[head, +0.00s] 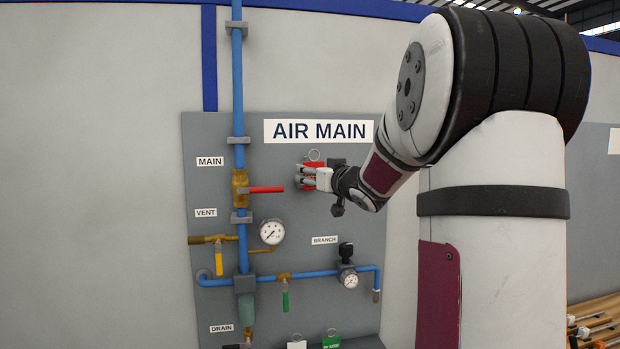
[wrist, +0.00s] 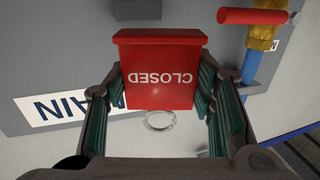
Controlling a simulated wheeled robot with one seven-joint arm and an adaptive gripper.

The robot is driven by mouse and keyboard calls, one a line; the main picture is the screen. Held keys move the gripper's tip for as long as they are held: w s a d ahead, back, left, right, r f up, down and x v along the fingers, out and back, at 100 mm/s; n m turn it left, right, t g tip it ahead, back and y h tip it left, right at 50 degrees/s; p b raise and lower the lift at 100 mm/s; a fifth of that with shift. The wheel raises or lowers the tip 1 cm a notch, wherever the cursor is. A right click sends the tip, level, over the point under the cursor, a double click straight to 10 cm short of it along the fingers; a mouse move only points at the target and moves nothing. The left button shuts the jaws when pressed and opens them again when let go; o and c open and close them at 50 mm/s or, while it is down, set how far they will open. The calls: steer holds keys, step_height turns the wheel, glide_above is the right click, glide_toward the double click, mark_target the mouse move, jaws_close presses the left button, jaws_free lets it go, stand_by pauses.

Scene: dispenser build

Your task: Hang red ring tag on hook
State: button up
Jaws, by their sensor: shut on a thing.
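My gripper (head: 322,178) is in front of the grey panel, below the AIR MAIN sign. It is shut on the red ring tag (head: 313,165), and its metal ring (head: 314,155) stands up at the top of the tag. In the wrist view, the red tag (wrist: 160,85) is between the two fingers of my gripper (wrist: 158,88). Its face reads CLOSED, upside down in that picture, with the ring (wrist: 159,121) at its lower edge. I cannot make out the hook in either view. I cannot tell whether the ring touches anything.
The red valve handle (head: 265,190) sticks out just left of my gripper. A gauge (head: 272,232) and blue pipes (head: 325,273) lie below. A white tag (head: 297,343) and a green tag (head: 331,342) are at the panel's bottom. The panel right of the AIR MAIN sign (head: 318,131) is partly hidden by my arm.

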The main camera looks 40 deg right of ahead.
steer(key=w+d+b, duration=0.4)
steer(key=w, duration=0.2)
steer(key=shift+w+f, duration=0.35)
steer(key=shift+f, duration=0.1)
steer(key=shift+w+d+f+p, duration=0.25)
steer(key=shift+w+d+p, duration=0.1)
steer(key=shift+w, duration=0.1)
steer(key=c, duration=0.5)
steer(key=shift+f, duration=0.1)
steer(key=shift+c, duration=0.2)
steer(key=shift+w+d+f, duration=0.1)
steer(key=o, duration=1.6)
steer(key=v, duration=1.2)
